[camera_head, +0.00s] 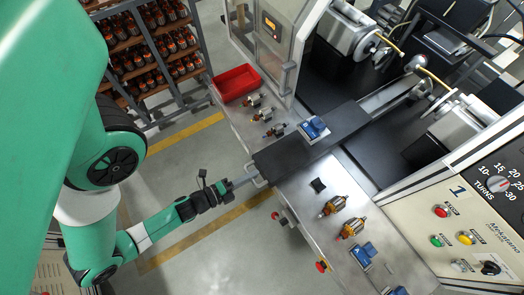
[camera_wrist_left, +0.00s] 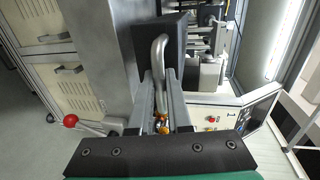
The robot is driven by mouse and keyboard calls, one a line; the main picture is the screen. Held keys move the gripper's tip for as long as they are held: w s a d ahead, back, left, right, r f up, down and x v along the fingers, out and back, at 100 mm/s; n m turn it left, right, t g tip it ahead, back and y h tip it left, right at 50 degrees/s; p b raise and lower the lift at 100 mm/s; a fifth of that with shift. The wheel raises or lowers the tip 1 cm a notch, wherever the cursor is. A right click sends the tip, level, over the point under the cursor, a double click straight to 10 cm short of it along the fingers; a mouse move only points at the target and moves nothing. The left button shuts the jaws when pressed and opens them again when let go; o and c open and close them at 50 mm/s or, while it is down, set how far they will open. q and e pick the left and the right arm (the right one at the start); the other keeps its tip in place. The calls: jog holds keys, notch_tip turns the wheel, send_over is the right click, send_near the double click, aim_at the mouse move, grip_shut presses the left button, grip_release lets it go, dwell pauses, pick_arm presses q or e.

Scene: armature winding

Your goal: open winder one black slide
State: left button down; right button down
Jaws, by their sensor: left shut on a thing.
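The black slide (camera_head: 290,152) is a long flat dark bar that lies across the grey worktop, from the winder's dark interior to the worktop's front edge. A bent metal handle (camera_head: 259,181) is at its front end. My left gripper (camera_head: 250,180) comes from the left and is shut on this handle. In the left wrist view the silver handle (camera_wrist_left: 158,58) runs down between the two fingers of the left gripper (camera_wrist_left: 161,85), with the dark slide (camera_wrist_left: 147,38) behind it. My right gripper is not in view.
A red bin (camera_head: 237,82) and several armatures (camera_head: 263,115) are on the worktop left of the slide. A blue block (camera_head: 314,129) stands by the slide. More armatures (camera_head: 334,205) and another blue block (camera_head: 363,254) are to the right. A control panel (camera_head: 478,222) is at the right.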

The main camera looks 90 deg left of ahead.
pick_arm(q)
jog(key=c, duration=0.9)
grip_release()
jog(key=shift+o, duration=0.2)
jog(key=shift+s, duration=0.1)
jog(key=shift+s+d+b, duration=0.1)
jog(key=shift+d+b, duration=0.05)
jog(key=shift+b, duration=0.15)
jog(key=b+v, duration=0.1)
jog(key=v, duration=1)
jog(key=shift+s, duration=0.15)
jog(key=shift+r, duration=0.15)
